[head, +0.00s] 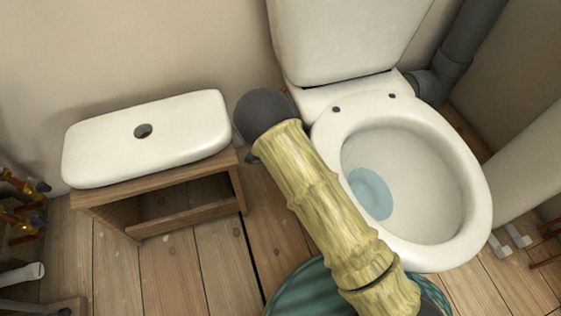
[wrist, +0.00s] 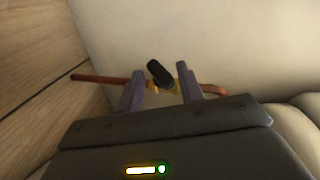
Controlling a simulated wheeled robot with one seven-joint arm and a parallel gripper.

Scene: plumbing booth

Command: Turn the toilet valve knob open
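The toilet valve knob (wrist: 159,72) is small and black in the wrist view, set at a tilt on a brass valve body (wrist: 176,87). A copper pipe (wrist: 95,78) runs through the valve from side to side, close to the pale wall. My gripper (wrist: 161,77) is open, with one purple finger on each side of the knob. Gaps show between the fingers and the knob, and I cannot tell how far the knob lies beyond the fingertips. In the head view, my arm hides the gripper and the knob.
The white toilet (head: 435,245) with its tank (head: 345,40) stands right of my arm. A white tank lid (head: 185,130) lies on a wooden stool (head: 190,215) at left. Other pipes with valves (head: 25,200) are at the far left. Bare floor (head: 165,270) shows in front of the stool.

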